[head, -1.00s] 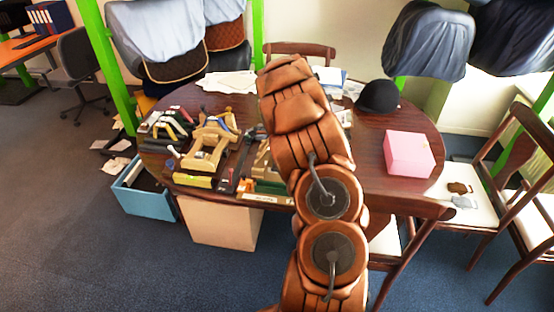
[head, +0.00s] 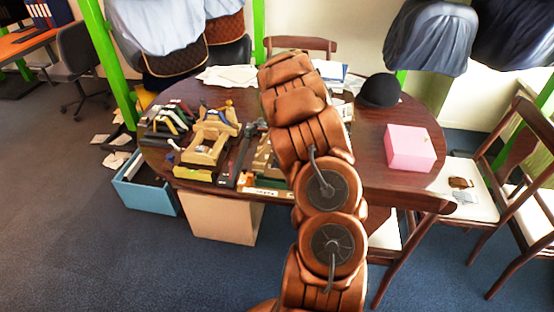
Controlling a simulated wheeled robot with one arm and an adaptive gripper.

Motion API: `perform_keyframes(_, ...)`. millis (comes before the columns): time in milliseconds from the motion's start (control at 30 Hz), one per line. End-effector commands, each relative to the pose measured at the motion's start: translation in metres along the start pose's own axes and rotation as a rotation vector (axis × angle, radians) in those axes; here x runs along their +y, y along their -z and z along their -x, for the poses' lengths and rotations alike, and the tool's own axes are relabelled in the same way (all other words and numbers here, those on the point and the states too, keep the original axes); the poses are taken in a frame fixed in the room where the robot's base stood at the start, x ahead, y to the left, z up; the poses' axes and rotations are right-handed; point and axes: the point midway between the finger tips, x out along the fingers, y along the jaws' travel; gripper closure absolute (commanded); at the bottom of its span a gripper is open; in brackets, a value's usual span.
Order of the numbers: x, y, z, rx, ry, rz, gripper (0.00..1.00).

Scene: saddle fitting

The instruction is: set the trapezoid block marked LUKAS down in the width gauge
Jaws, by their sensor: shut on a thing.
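My copper-coloured arm covers the middle of the head view, and its far end hides my gripper and whatever it holds. I cannot make out a block marked LUKAS. Light wooden pieces stand on the round table (head: 372,160), left of my arm. One is a large wooden frame or stand (head: 205,151). Another wooden piece (head: 262,160) is partly hidden behind my arm, with a pale labelled strip (head: 265,192) in front of it. I cannot tell which piece is the width gauge.
A pink box (head: 410,148) and a black helmet (head: 379,90) are on the table's right side. Papers (head: 232,77) lie at the back. Several dark and coloured pieces (head: 165,124) crowd the left. A blue bin (head: 146,190) stands on the floor and chairs (head: 480,195) at right.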

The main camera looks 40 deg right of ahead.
Motion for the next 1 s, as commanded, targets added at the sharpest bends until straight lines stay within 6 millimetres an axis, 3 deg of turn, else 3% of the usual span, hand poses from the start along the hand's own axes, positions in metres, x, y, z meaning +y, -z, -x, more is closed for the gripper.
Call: perform_keyframes(1000,0.0,0.001,-0.011,-0.001,0.0,0.0,1.0)
